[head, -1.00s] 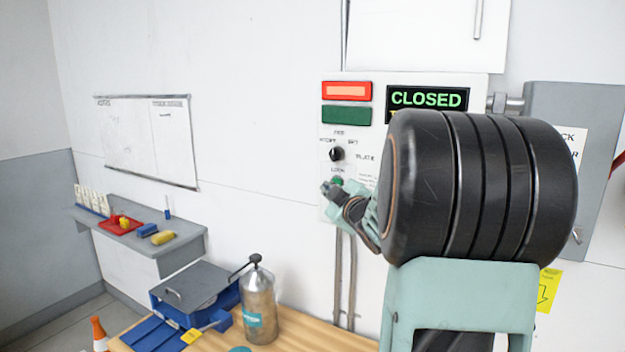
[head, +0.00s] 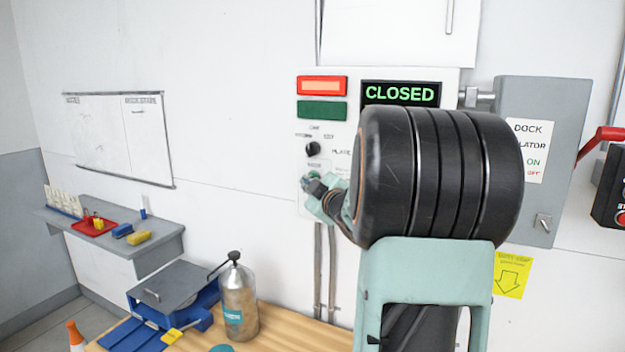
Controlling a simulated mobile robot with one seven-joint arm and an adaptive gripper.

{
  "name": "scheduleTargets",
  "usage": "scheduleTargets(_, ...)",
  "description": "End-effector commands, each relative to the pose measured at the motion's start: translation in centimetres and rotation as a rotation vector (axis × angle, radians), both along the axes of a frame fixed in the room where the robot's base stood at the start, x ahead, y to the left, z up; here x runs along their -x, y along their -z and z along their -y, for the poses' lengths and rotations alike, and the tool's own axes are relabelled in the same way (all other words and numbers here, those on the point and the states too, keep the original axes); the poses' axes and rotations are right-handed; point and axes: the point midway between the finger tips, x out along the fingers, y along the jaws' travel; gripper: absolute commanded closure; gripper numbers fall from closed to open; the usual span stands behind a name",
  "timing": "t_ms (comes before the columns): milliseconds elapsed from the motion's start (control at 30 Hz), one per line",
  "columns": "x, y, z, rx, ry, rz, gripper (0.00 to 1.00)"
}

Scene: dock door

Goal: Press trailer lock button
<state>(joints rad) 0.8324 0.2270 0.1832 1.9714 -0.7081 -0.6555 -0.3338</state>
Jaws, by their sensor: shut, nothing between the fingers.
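The white control panel (head: 309,206) is mounted on the wall, with a lit red lamp (head: 322,86), a dark green lamp (head: 321,109) and a black selector knob (head: 312,149). Below the knob is a small label, and under it a green button (head: 313,175), mostly hidden behind my gripper. My gripper (head: 309,183) is shut and empty, its tip overlapping the button in the head view. I cannot tell whether it touches the button. My thick black arm link covers the panel's right part. The display (head: 401,94) reads CLOSED in green.
A grey dock leveler box (head: 548,215) and a red lever (head: 600,138) are to the right. Below is a wooden bench (head: 275,328) with a metal pump can (head: 239,297) and a blue-grey device (head: 172,287). A grey shelf (head: 160,243) is at left.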

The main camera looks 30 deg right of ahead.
Motion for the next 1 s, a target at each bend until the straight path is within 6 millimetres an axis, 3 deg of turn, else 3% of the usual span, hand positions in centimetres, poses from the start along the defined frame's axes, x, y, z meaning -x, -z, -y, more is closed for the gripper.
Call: scheduleTargets(1000, -0.43, 0.03, 0.78, 0.000, 0.001, -0.001, 1.00)
